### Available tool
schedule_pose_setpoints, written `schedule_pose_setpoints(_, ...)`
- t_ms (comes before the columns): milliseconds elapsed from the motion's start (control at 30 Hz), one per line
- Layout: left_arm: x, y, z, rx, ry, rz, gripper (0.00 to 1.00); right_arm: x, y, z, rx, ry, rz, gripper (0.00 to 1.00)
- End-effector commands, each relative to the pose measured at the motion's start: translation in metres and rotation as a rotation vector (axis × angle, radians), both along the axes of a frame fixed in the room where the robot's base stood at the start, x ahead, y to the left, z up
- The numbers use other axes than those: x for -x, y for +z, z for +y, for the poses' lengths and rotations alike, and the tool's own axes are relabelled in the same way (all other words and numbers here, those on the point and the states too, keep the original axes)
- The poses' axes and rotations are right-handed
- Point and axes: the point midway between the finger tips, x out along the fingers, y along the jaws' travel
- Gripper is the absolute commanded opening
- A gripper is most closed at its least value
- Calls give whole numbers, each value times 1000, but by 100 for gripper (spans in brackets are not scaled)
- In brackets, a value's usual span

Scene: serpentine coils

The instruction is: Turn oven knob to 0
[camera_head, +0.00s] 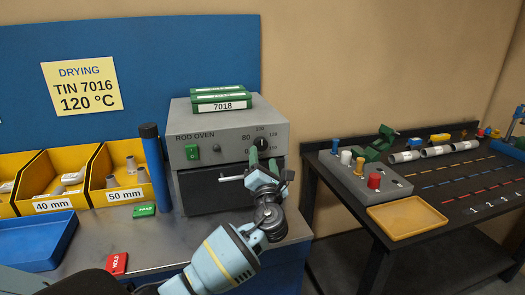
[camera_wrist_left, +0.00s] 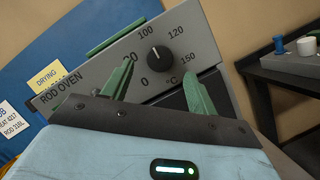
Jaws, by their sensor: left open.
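The grey rod oven (camera_head: 183,128) stands on the bench, with its round black knob (camera_head: 261,143) at the right of its front panel. In the left wrist view the knob (camera_wrist_left: 159,59) sits among the marks 0, 80, 100, 120 and 150. Its white line appears to point up toward the 100 side, not at 0. My left gripper (camera_head: 263,160) is open in front of the panel, just below the knob. In the left wrist view its green fingers (camera_wrist_left: 160,74) are apart, one on either side below the knob. I cannot tell any contact. My right gripper is not in view.
Green 7018 boxes (camera_head: 222,104) lie on the oven. A blue cylinder (camera_head: 154,165) stands at its left, near yellow bins (camera_head: 88,180) and a red HOLD tag (camera_head: 116,264). A black table (camera_head: 440,195) with a yellow tray (camera_head: 406,217) stands right, across a gap.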

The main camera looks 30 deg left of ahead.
Motion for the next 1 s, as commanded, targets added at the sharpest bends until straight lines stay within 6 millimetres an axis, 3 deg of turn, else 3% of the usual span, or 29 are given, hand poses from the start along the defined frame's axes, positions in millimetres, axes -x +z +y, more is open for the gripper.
schedule_pose_setpoints(300, -30, 10, 23, 0, 0, 2, 59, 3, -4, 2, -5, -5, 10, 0)
schedule_pose_setpoints(667, -34, 13, 27, 1, -2, 1, 59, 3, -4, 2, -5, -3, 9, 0)
schedule_pose_setpoints(1000, -34, 12, 27, 1, -2, 1, 17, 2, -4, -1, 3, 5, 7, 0)
